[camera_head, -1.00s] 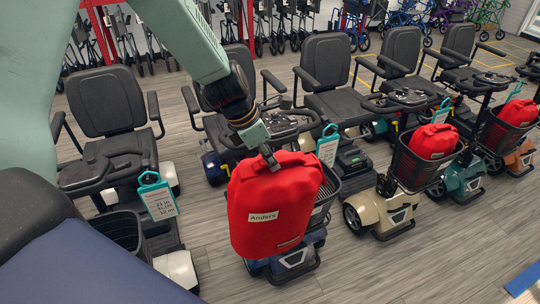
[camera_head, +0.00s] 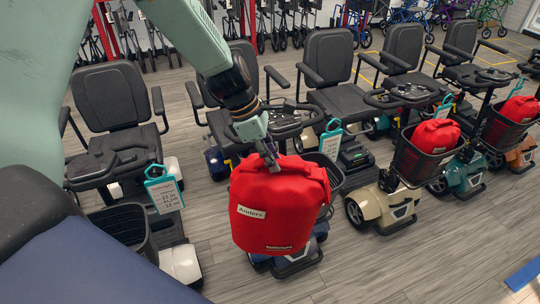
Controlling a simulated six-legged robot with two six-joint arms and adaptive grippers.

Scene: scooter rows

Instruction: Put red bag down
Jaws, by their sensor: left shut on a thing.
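My left gripper (camera_head: 268,155) reaches down from the upper left and is shut on the top of a red bag (camera_head: 278,212). The bag has a white label reading "Anders". It hangs in front of a blue scooter (camera_head: 296,258) and hides part of that scooter's basket (camera_head: 328,175). I cannot tell whether the bag touches the basket. My right gripper is not in view.
Other red bags sit in the baskets of a cream scooter (camera_head: 384,207) and a teal scooter at the right. A scooter with an empty-looking basket (camera_head: 124,226) stands at the left. Grey floor (camera_head: 420,265) is open at the front right.

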